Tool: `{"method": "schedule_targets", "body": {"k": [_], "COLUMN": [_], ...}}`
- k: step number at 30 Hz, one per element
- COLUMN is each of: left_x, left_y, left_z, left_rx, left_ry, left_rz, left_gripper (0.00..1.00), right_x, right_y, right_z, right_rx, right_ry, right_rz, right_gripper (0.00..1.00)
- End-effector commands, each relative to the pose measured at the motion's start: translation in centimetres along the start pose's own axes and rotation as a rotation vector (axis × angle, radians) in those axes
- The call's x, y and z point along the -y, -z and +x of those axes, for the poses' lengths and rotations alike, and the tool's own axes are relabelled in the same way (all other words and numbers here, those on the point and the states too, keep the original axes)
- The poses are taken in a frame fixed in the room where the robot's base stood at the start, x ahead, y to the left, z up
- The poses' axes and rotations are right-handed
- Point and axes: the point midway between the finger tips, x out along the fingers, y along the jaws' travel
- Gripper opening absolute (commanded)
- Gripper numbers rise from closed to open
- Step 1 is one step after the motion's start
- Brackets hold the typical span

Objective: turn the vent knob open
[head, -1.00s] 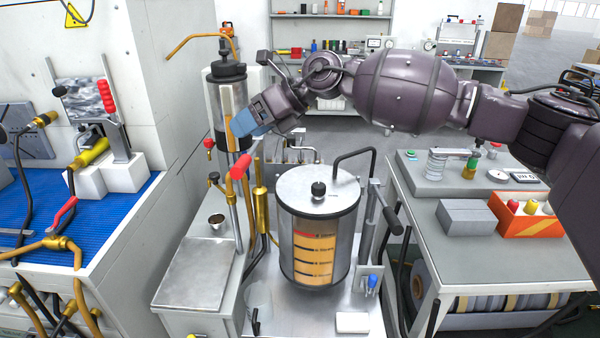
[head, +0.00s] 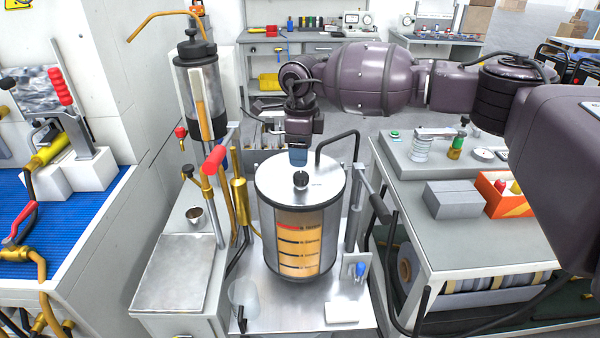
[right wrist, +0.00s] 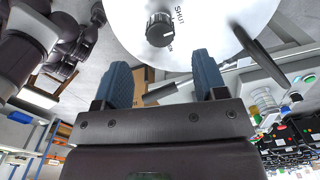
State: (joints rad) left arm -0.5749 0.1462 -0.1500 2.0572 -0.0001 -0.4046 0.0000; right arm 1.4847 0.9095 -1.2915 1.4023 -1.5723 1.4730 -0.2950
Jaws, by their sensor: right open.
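The vent knob (head: 300,180) is a small black knob on the round metal lid (head: 270,184) of a cylindrical tank with a yellow level scale. In the right wrist view the knob (right wrist: 160,29) shows a ribbed side and a white mark, with "SHUT" printed on the lid beside it. My right gripper (head: 298,158) points down over the back part of the lid, just behind the knob. In the right wrist view its two blue fingers (right wrist: 162,82) are spread apart with nothing between them. The knob is beyond the fingertips, not between them. My left gripper is not in view.
A bent black handle (head: 340,138) rises at the lid's right. A taller clear cylinder (head: 203,97) and a red-handled lever (head: 214,160) stand at the left. A side table (head: 480,250) with a grey box (head: 454,199) and an orange bin (head: 508,199) is at the right.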

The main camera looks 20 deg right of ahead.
Motion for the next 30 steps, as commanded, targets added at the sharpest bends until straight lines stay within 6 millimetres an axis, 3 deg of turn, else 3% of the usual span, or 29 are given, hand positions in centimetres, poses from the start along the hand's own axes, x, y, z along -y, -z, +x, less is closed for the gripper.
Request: {"method": "schedule_targets", "body": {"k": [6, 12, 25, 30], "left_x": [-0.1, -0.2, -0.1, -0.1], "left_y": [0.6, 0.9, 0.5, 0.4], "left_z": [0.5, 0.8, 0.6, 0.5], "left_rx": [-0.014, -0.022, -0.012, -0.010], "left_ry": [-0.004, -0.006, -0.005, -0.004], "left_rz": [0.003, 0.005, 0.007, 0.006], "left_gripper": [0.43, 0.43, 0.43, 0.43], "right_x": [-0.1, 0.0, 0.0, -0.1], "right_y": [0.0, 0.0, -0.1, -0.1], "right_z": [4.0, 6.0, 6.6, 6.6], "right_rx": [-0.002, 0.000, 0.002, 0.002], "right_ry": [-0.004, -0.003, -0.001, -0.001], "right_rz": [0.000, 0.001, 0.001, 0.001], "right_gripper": [0.65, 0.65, 0.65, 0.39]}}
